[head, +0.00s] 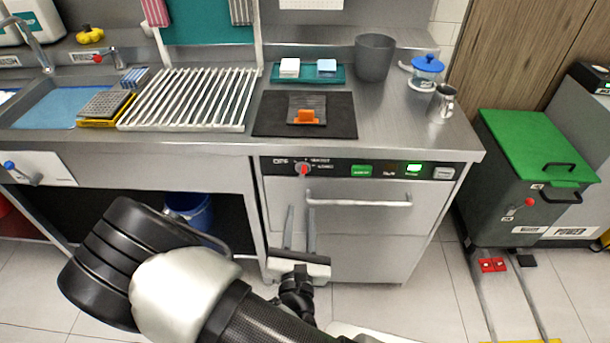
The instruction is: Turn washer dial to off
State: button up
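The washer (340,225) is a grey metal front-panel machine under the counter. Its dial (303,169) is a small knob with red and white on it, at the left of the black control strip. Small labels sit around it, one to the left seeming to read OFF; I cannot tell where the knob points. My gripper (300,211) is below the dial in the picture, in front of the washer door, with its two fingers pointing up, apart and empty. It appears clear of the dial.
A horizontal door handle (358,200) is right of my fingers. A green-lidded bin (535,145) stands at right. The floor between is mostly clear.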

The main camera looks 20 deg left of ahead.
aim_at(304, 174)
jog(key=b+x, duration=0.1)
jog(key=x, duration=1.2)
jog(key=shift+w+r, duration=0.1)
jog(key=shift+w, duration=0.3)
jog(key=shift+c, duration=0.3)
grip_shut()
